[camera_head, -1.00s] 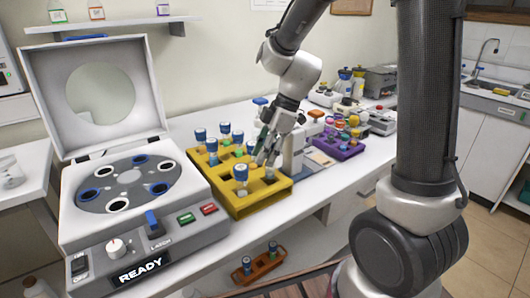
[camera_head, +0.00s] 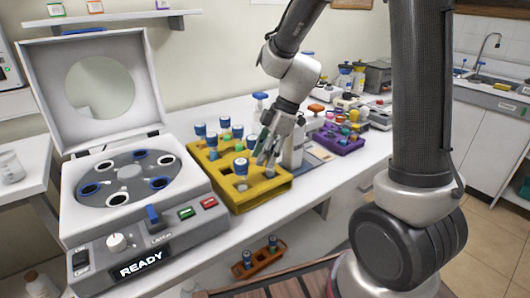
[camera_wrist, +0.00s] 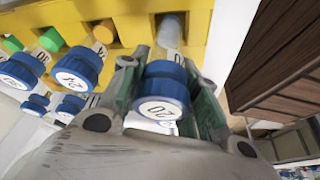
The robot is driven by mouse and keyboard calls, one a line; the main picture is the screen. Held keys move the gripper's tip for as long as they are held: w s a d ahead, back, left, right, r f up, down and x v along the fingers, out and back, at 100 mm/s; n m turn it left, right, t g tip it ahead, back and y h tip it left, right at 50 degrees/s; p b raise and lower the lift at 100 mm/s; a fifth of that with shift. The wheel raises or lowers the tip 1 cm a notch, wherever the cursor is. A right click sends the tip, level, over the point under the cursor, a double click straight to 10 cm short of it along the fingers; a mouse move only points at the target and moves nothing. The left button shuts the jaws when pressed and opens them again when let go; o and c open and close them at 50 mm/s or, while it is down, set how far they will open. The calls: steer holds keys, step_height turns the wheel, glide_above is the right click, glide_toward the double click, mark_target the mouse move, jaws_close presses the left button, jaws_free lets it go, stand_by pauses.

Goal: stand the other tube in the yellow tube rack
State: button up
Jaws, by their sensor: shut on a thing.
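The yellow tube rack (camera_head: 262,197) stands on the bench beside the centrifuge and holds several blue-capped tubes, one of them (camera_head: 240,168) near its front edge. My gripper (camera_head: 268,160) points down over the right part of the rack. In the wrist view my gripper (camera_wrist: 165,95) is shut on a blue-capped tube (camera_wrist: 165,88), its white cap top marked 20. The held tube's lower body is mostly hidden, so I cannot tell how deep it sits in the rack. The rack (camera_wrist: 130,22) also shows in the wrist view, with blue caps (camera_wrist: 78,68) to the left.
An open-lidded centrifuge (camera_head: 140,225) reading READY stands left of the rack. A purple rack (camera_head: 340,142) with coloured caps stands behind to the right. A small brown rack (camera_head: 258,264) with two blue-capped tubes sits lower, below the bench.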

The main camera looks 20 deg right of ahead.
steer(key=shift+f, duration=1.1)
stand_by(0.6)
steer(key=o, duration=1.1)
